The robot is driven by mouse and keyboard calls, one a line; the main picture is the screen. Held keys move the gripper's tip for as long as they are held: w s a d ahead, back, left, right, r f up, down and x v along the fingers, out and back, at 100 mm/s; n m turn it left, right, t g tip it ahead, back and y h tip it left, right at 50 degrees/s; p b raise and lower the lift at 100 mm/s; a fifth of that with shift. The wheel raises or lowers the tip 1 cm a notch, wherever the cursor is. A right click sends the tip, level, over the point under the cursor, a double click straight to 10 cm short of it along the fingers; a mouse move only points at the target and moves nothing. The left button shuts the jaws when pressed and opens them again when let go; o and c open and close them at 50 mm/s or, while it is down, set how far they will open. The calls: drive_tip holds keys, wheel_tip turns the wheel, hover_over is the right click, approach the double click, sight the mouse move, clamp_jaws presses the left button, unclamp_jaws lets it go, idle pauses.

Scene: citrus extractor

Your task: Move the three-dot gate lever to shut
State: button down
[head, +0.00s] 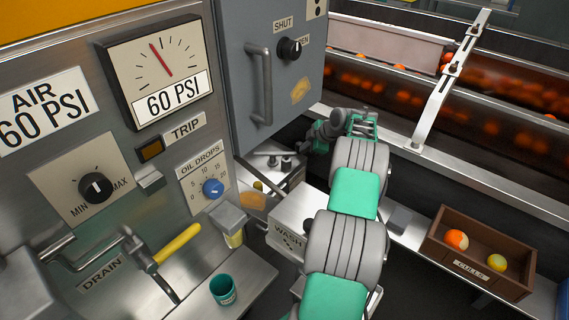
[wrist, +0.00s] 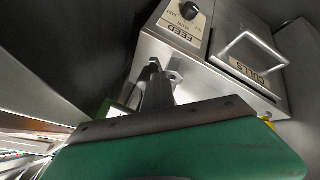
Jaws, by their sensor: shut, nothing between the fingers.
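I cannot make out a three-dot gate lever for certain in either view. In the head view my arm's end reaches beside the cabinet door; the fingertips are hard to see there.
The cabinet door handle (head: 261,86) stands out near my arm. The WASH box (head: 294,222) is left of my arm, a brown culls crate (head: 478,283) right. The wrist view shows a FEED knob (wrist: 189,10) and a CULLS drawer handle (wrist: 256,50).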

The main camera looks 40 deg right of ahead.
drive_tip(key=shift+w+d+r, duration=0.1)
drive_tip(key=shift+w+d, duration=0.85)
drive_tip(key=shift+d, duration=0.1)
drive_tip(key=shift+w+r, duration=0.1)
